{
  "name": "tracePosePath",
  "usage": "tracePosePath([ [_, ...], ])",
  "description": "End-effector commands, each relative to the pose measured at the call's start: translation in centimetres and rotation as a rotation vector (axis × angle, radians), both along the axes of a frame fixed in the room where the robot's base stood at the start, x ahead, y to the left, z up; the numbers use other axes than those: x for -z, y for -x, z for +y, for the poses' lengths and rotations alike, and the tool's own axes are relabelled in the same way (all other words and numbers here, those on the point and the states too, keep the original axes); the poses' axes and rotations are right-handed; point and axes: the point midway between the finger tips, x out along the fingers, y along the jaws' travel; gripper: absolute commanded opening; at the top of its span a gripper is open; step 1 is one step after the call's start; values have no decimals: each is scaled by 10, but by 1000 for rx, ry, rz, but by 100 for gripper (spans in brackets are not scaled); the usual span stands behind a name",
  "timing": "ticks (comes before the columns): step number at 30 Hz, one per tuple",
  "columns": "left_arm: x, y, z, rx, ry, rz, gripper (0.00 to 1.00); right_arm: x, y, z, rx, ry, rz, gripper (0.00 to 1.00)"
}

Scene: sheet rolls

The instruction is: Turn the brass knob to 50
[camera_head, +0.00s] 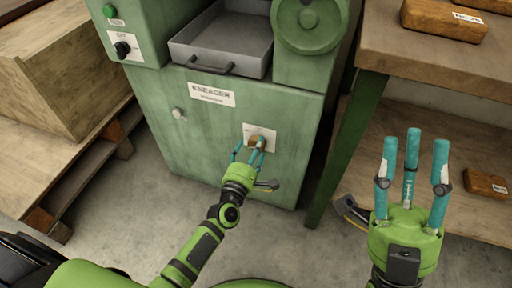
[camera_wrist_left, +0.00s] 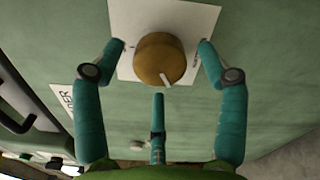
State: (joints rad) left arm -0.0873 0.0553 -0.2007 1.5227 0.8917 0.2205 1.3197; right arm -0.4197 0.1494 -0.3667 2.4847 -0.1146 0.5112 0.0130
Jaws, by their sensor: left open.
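The brass knob (camera_wrist_left: 158,60) sits on a white dial plate (camera_wrist_left: 122,22) on the front of the green kneader machine. A pale pointer mark shows at the knob's lower edge in the left wrist view. The scale numbers are hidden or too small to read. In the head view the knob (camera_head: 257,142) is partly hidden by my fingers. My left gripper (camera_wrist_left: 160,50) is open, with two fingers on either side of the knob and a third below it; gaps show between fingers and knob. My right gripper (camera_head: 412,145) is open and empty, right of the machine.
The kneader (camera_head: 150,110) has a grey tray (camera_head: 225,70), a small silver knob (camera_head: 178,113), a black switch (camera_head: 122,49) and a green button (camera_head: 109,11). A wooden workbench (camera_head: 430,60) with a green leg stands right. A wooden crate (camera_head: 50,90) on a pallet stands left.

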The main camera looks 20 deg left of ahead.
Motion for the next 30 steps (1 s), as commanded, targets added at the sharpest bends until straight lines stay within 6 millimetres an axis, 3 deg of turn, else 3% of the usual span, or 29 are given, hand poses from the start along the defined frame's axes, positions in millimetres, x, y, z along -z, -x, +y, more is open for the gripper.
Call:
tracePosePath([
  [4,1,-14,0,-1,-1,0,74,1,2,-3,1,-14,-23,40],
  [13,1,-17,0,0,-2,2,74,0,3,-4,1,-18,-33,40],
  [14,1,-17,0,0,-2,2,70,0,3,-4,1,-18,-33,40],
  [18,1,-17,0,0,-2,2,17,0,3,-4,1,-18,-32,40],
  [30,1,-17,1,-3,-35,2,17,-1,1,-3,3,-12,-21,40],
])
